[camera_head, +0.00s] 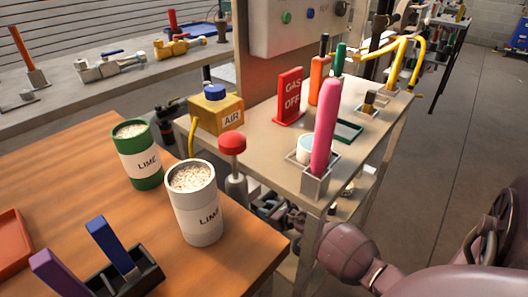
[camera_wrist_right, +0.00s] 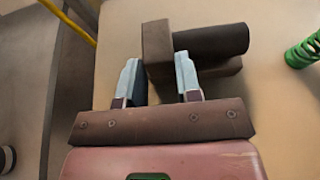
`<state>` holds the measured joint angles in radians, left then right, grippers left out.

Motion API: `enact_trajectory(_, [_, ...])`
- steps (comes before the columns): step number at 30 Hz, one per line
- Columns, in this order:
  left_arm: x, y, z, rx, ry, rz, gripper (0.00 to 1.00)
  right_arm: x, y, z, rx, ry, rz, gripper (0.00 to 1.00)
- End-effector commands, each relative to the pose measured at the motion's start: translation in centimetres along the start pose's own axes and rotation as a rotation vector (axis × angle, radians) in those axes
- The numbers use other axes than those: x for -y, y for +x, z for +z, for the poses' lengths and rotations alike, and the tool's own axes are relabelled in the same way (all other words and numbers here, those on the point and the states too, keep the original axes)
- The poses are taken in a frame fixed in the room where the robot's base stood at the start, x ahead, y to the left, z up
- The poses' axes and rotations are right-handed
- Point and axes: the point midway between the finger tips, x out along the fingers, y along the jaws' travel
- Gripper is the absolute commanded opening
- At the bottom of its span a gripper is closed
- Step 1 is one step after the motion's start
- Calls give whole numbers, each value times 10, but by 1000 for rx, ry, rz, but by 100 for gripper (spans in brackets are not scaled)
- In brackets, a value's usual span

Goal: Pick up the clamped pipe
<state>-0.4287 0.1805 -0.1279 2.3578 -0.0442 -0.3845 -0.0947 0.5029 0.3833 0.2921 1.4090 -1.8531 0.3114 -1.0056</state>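In the right wrist view, a brown clamp block (camera_wrist_right: 157,42) holds a dark cylindrical pipe (camera_wrist_right: 212,42) lying sideways on a pale bench top. My right gripper (camera_wrist_right: 157,62) is open, its two grey fingers pointing at the block. One fingertip shows on each side of the block's upright part. I cannot tell whether the fingers touch it or how far below it lies. Nothing shows held between the fingers. In the head view, parts of my right arm show at the lower right, but I cannot make out its fingers. My left gripper is not in view.
A green spring (camera_wrist_right: 304,50) stands right of the pipe. In the head view, a red GAS OFF sign (camera_head: 289,97), a pink-handled tool (camera_head: 325,130) and a yellow pipe (camera_head: 385,47) crowd the metal bench. A wooden table (camera_head: 70,160) with cans stands left. Floor on the right is clear.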

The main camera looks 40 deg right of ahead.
Motion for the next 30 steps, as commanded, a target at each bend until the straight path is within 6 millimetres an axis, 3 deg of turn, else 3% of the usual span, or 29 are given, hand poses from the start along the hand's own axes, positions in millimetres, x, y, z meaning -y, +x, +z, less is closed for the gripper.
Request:
enact_trajectory(1, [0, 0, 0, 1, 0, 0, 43, 0, 0, 0, 0, 0, 0, 13])
enact_trajectory(4, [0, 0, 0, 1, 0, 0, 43, 0, 0, 0, 0, 0, 0, 0])
enact_trajectory(20, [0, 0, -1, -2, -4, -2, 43, 1, 0, 4, 5, -2, -1, 0])
enact_trajectory(30, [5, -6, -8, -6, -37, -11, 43, 1, -8, 33, 16, -3, -2, 0])
